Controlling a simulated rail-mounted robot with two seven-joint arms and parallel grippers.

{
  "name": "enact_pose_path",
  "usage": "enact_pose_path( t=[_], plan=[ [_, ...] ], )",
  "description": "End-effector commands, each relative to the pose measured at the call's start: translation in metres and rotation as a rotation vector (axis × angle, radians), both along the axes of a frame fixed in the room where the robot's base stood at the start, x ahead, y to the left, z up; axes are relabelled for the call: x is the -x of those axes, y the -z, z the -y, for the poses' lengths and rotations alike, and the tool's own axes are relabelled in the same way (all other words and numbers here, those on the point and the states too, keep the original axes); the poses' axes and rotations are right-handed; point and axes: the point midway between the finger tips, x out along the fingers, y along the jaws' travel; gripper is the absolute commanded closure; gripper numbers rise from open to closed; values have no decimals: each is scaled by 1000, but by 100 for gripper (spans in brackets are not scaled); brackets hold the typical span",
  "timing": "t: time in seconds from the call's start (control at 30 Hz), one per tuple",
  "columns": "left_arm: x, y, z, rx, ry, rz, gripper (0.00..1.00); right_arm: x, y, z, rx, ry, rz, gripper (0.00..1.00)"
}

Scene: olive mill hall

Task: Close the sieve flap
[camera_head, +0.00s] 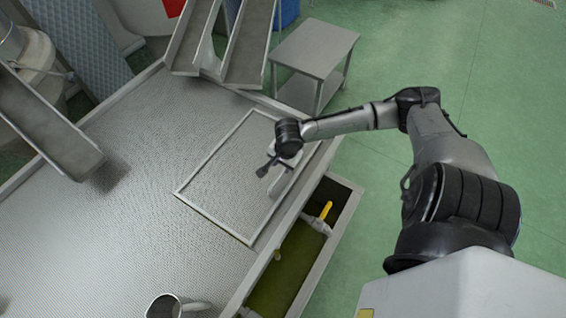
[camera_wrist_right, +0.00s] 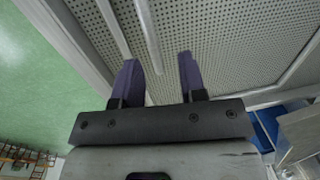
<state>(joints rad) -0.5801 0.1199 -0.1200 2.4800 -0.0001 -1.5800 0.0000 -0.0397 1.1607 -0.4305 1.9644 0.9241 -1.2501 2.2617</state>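The sieve flap (camera_head: 225,185) is a framed rectangle of perforated metal in the sieve table. It lies nearly flat, with a thin dark line along its near edge; I cannot tell whether it is fully down. A pale handle-like bar (camera_head: 283,182) stands at its right side, partly hidden by my right gripper. My right gripper (camera_head: 265,168) is over the flap's right part. In the right wrist view the gripper (camera_wrist_right: 159,66) has its two dark fingers apart, with a pale bar (camera_wrist_right: 148,35) running towards the space between them. Contact is unclear. My left gripper is not in view.
The perforated sieve table (camera_head: 110,225) fills the left. A trough (camera_head: 285,265) with greenish content and a yellow-handled valve (camera_head: 326,210) lies along its right side. Metal chutes (camera_head: 247,45) stand behind. A metal jug (camera_head: 163,307) is at the bottom. A small side table (camera_head: 315,48) stands beyond.

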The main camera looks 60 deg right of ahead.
Motion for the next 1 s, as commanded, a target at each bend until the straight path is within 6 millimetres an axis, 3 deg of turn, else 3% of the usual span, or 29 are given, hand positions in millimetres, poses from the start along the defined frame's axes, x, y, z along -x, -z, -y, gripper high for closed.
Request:
enact_pose_path(
  t=[0.23,0.7,1.0],
  plan=[
    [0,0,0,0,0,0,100,1,-17,1,2,-1,2,62],
    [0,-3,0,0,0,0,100,12,-106,-1,4,-2,-1,62],
    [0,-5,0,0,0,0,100,15,-133,-2,2,-1,0,62]
  ],
)
